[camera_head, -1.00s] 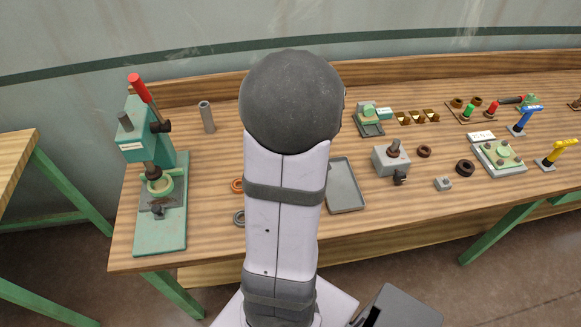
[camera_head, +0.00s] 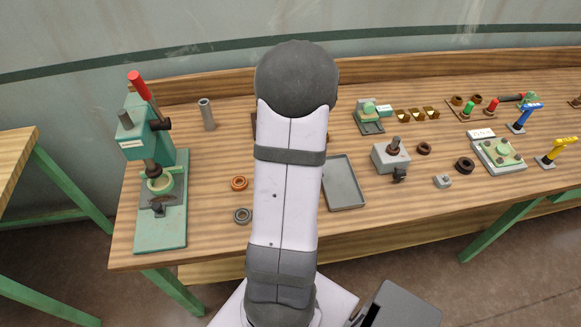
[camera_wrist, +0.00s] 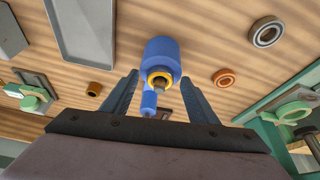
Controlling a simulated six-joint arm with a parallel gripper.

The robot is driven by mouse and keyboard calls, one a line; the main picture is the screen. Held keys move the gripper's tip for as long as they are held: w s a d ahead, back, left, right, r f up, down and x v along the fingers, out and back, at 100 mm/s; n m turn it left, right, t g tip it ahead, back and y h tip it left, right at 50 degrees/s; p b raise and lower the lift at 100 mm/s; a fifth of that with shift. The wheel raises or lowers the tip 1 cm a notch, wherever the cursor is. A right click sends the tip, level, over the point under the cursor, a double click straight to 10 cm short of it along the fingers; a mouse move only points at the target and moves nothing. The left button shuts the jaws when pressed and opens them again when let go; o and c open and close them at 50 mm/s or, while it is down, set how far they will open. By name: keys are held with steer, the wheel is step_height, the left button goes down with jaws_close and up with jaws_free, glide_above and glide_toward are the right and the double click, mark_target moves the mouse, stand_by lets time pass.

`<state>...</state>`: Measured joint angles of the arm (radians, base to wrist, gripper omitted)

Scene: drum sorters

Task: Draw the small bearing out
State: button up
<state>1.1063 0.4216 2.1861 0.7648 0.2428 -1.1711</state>
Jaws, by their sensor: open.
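In the wrist view, my gripper (camera_wrist: 158,98) is open, its two dark fingers spread apart. A blue cylindrical tool (camera_wrist: 160,55) with a yellow collar, a grey tip and a narrower blue part shows between the fingers, with gaps on both sides. A grey bearing (camera_wrist: 267,32) and an orange-brown bearing (camera_wrist: 224,78) lie on the bench to its right. The grey bearing (camera_head: 242,215) and the orange-brown bearing (camera_head: 239,183) also show in the head view. I cannot tell which is the small bearing. My arm hides my gripper and the blue tool in the head view.
A green press (camera_head: 160,210) with a red handle stands at the left, a grey tube (camera_head: 206,115) behind. A grey tray (camera_head: 343,184) lies right of my arm, then a grey block (camera_head: 390,158) with a post. Blue (camera_head: 524,118) and yellow (camera_head: 555,150) tools stand farther right.

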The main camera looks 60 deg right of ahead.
steer(key=c, duration=1.2)
step_height(320, 180, up, 10)
steer(key=p, duration=0.1)
